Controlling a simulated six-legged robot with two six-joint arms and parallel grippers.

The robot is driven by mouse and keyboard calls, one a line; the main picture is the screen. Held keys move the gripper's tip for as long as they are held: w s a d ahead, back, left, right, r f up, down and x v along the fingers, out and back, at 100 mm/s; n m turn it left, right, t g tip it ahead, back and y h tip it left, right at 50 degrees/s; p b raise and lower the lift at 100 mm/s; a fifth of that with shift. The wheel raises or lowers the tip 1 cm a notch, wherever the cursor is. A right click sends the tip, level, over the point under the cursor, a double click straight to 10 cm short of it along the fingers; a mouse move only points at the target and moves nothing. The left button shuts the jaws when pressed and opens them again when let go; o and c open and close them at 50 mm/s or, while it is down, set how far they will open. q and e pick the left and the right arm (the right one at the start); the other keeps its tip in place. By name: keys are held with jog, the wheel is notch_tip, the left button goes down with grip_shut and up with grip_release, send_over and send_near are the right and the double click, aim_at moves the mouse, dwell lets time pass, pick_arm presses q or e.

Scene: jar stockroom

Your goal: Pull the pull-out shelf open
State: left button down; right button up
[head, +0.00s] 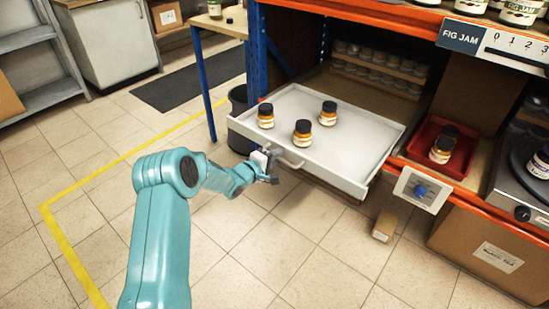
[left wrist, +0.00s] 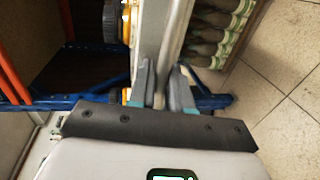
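The pull-out shelf (head: 345,150) is a white shallow tray under the orange-edged counter. It stands well out from the rack, with three dark-lidded amber jars (head: 302,133) upright on it. A pale bar handle (head: 291,161) is on its front wall. My left gripper (head: 277,160) is at the handle's left part. In the left wrist view, the two grey fingers (left wrist: 161,88) are close together with a narrow pale bar between them, and the shelf's front edge (left wrist: 168,35) runs up beyond them. The fingertips are partly hidden in the head view. My right gripper is not in view.
A blue rack post (head: 256,55) and a dark bin (head: 239,105) stand left of the shelf. A red tray with jars (head: 430,158) and a panel with a blue knob (head: 420,190) are to the right.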

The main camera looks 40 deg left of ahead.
pick_arm(q)
jog(key=c, duration=1.3)
grip_release()
jog(key=shift+w, duration=0.1)
jog(key=p+v, duration=0.4)
jog(key=v, duration=1.2)
jog(key=shift+a, duration=0.15)
